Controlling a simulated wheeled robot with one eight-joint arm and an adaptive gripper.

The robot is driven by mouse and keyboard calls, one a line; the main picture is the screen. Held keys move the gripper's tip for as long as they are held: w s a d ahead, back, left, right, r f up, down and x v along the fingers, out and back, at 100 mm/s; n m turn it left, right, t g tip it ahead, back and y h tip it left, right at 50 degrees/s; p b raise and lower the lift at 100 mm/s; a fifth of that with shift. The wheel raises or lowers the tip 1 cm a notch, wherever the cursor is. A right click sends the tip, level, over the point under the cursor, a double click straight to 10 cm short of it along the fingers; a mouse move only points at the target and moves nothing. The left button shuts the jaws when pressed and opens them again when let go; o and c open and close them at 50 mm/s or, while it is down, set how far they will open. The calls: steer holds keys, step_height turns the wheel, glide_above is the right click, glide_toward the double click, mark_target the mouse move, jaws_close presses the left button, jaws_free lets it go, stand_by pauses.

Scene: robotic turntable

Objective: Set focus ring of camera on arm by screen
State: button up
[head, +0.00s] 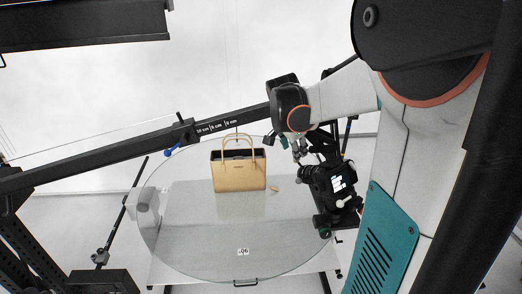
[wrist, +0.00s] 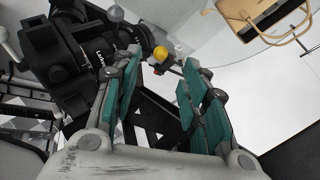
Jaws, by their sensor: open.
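The focus ring cannot be made out clearly.
A tan handbag (head: 238,172) stands on the round glass turntable (head: 195,245); it also shows in the wrist view (wrist: 265,15). A yellow knob (wrist: 160,53) appears beyond my fingertips. A black stand is at lower left.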

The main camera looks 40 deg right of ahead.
steer(key=b+x, duration=0.3)
steer(key=x, duration=0.4)
steer(key=shift+c, duration=0.5)
jaws_close()
